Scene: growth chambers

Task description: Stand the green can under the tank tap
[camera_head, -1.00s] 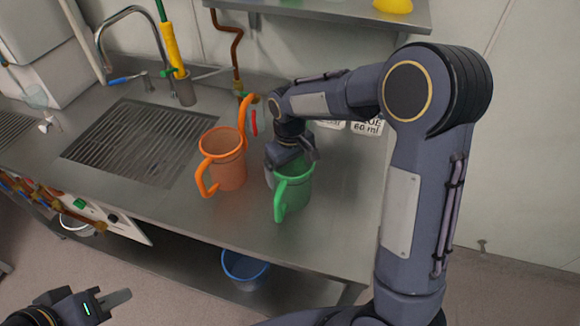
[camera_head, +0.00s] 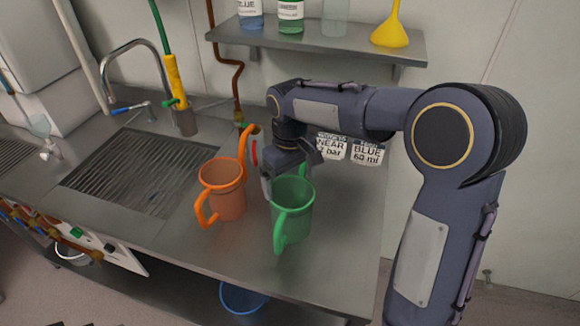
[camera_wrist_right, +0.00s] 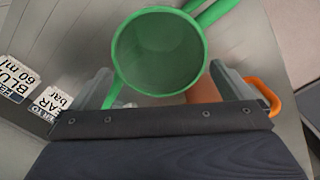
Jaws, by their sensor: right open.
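The green can (camera_head: 293,212) stands upright on the steel bench, its side handle towards the front. My right gripper (camera_head: 285,172) is at the can's rim on its far side, open. In the right wrist view the can's open mouth (camera_wrist_right: 158,52) lies between the two spread fingers (camera_wrist_right: 170,90); contact cannot be told. My left gripper is out of view.
An orange can (camera_head: 222,190) stands just left of the green one. A sink grate (camera_head: 130,172) with a curved faucet (camera_head: 135,45) is further left. A shelf (camera_head: 320,45) hangs above. Bench front right is clear.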

